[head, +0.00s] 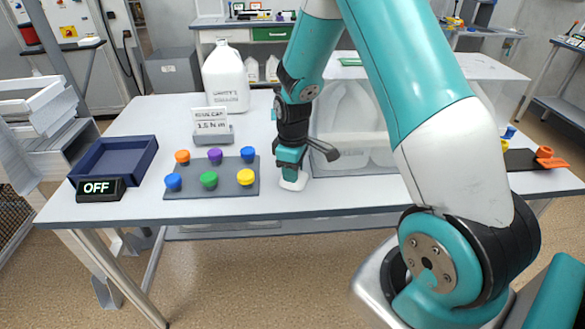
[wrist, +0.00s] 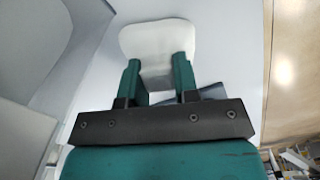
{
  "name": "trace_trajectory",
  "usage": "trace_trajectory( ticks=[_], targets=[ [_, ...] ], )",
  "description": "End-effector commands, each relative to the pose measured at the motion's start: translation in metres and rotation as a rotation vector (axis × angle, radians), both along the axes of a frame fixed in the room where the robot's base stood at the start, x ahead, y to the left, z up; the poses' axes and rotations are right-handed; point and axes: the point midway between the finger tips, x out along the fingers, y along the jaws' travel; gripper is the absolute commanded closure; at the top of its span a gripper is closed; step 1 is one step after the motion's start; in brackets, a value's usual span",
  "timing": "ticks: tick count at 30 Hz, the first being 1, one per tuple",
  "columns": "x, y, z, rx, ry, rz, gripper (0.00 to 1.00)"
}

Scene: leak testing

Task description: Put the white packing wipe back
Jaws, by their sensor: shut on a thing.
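The white packing wipe (head: 293,181) is at the table top, right of the grey cap board, under my gripper (head: 290,168). It also shows in the wrist view (wrist: 158,38), where its far part spreads beyond the green fingertips. My gripper (wrist: 159,72) points down and is shut on the wipe, with a pale part of it between the two fingers. Whether the wipe touches the table or hangs just above it, I cannot tell.
The grey board (head: 225,184) with several coloured caps lies to the left. A dark blue tray (head: 142,150) and an OFF display (head: 100,189) are farther left. A clear enclosure (head: 350,135) stands close on the right. A white jug (head: 226,78) stands behind.

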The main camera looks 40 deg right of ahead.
Motion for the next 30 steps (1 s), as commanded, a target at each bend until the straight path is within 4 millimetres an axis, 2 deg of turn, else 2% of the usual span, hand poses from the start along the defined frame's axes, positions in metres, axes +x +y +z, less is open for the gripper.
trace_trajectory(
  ticks=[8,9,12,19,23,26,30],
  targets=[
    [0.000,0.000,-0.004,0.000,0.000,0.000,1.00],
    [0.000,0.000,-0.003,0.000,-0.001,0.000,0.67],
    [0.000,0.000,-0.003,0.000,-0.001,0.000,0.46],
    [0.000,0.000,-0.003,0.000,-0.001,0.000,0.46],
    [0.000,0.000,0.004,-0.001,-0.003,0.000,0.46],
    [0.001,0.000,0.018,-0.001,-0.006,0.000,0.46],
    [0.001,0.000,0.049,-0.002,-0.008,0.000,0.46]
  ],
)
